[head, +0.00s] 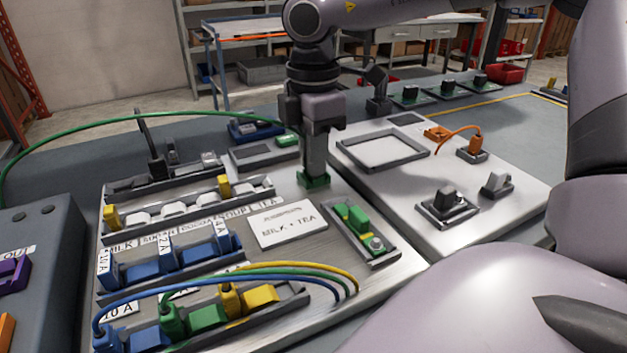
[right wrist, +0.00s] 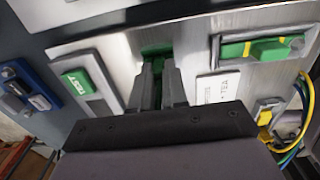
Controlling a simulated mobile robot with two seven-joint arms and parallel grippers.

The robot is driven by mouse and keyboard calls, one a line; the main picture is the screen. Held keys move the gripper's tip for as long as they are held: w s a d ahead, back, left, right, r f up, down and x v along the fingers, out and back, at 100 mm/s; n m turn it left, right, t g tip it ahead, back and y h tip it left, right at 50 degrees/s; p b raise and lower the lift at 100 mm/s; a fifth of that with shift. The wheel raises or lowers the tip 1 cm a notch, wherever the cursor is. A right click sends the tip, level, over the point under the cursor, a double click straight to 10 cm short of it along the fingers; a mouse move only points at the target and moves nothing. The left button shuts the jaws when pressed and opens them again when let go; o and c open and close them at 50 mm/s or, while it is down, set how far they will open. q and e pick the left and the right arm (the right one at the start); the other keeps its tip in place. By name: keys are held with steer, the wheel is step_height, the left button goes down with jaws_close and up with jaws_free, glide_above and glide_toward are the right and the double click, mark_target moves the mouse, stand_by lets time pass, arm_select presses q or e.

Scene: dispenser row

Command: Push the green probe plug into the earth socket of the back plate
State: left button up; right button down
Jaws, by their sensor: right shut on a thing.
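My right gripper (head: 314,172) points down over the far right part of the light metal back plate (head: 385,290). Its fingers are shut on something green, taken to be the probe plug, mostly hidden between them. A green cable (head: 150,119) arches in from the left and ends behind the gripper. A green piece (head: 313,183), seemingly the earth socket, shows right at the fingertips. In the right wrist view, green (right wrist: 155,50) shows just beyond the finger tips (right wrist: 158,80). I cannot tell how deep the plug sits. My left gripper is not in view.
A green TEST button (head: 287,140) stands behind the gripper. A MILK + TEA card (head: 287,225) and a green switch (head: 352,217) lie nearer. Blue fuses (head: 180,263) and colored wires fill the front left. A second plate with an orange plug (head: 475,144) is at right.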

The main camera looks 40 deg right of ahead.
stand_by(0.3)
steer(key=c, duration=0.9)
jaws_free()
steer(key=shift+o, duration=0.2)
steer(key=shift+r+p, duration=2)
steer(key=shift+r, duration=1.55)
steer(key=shift+f, duration=0.1)
step_height(320, 180, up, 7)
